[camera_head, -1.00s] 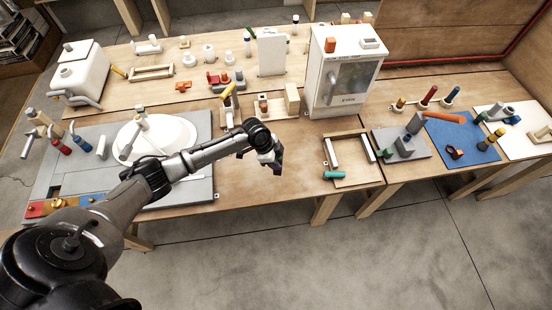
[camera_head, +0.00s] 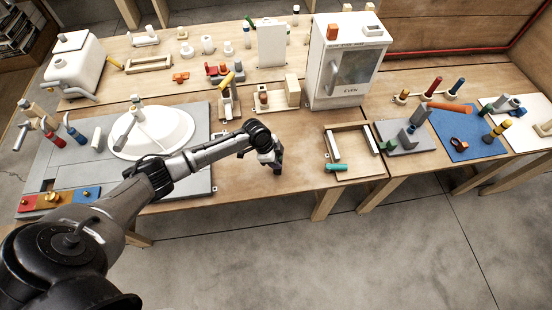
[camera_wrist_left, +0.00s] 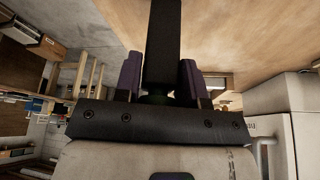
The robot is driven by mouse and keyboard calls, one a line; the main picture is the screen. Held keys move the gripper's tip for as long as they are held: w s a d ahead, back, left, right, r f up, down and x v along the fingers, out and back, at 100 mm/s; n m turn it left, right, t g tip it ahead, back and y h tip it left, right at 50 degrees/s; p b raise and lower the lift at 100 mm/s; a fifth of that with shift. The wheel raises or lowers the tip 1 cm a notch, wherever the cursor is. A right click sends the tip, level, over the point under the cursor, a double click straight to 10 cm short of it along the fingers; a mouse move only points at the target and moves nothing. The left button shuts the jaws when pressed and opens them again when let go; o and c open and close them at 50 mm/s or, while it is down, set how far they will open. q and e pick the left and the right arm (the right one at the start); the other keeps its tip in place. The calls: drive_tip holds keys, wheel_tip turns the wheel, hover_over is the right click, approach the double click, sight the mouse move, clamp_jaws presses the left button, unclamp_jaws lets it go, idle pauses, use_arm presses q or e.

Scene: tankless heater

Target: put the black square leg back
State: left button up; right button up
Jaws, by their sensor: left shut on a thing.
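The black square leg (camera_wrist_left: 162,45) is a dark straight bar between the two purple-padded fingers of my left gripper (camera_wrist_left: 160,80) in the left wrist view. It points away from the gripper and runs out of the top of the picture. In the head view my left gripper (camera_head: 274,160) is over the front part of the wooden bench, left of a shallow wooden tray (camera_head: 352,178). There the leg looks small and dark, and I cannot tell whether its end touches the bench. My right gripper is not in view.
The tray holds pale bars along its sides and a teal cylinder (camera_head: 337,168) at its front. A white cabinet (camera_head: 346,65) stands behind it. A grey sink board (camera_head: 60,180) lies left. The bench between board and tray is mostly clear.

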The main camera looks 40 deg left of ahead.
use_arm(q)
drive_tip(key=shift+f+b, duration=0.4)
drive_tip(key=shift+f, duration=0.15)
idle(0.4)
drive_tip(key=o, duration=1.2)
drive_tip(key=v, duration=1.4)
drive_tip(key=shift+w+p, duration=0.1)
drive_tip(key=shift+p, duration=0.25)
drive_tip(key=shift+f, duration=0.1)
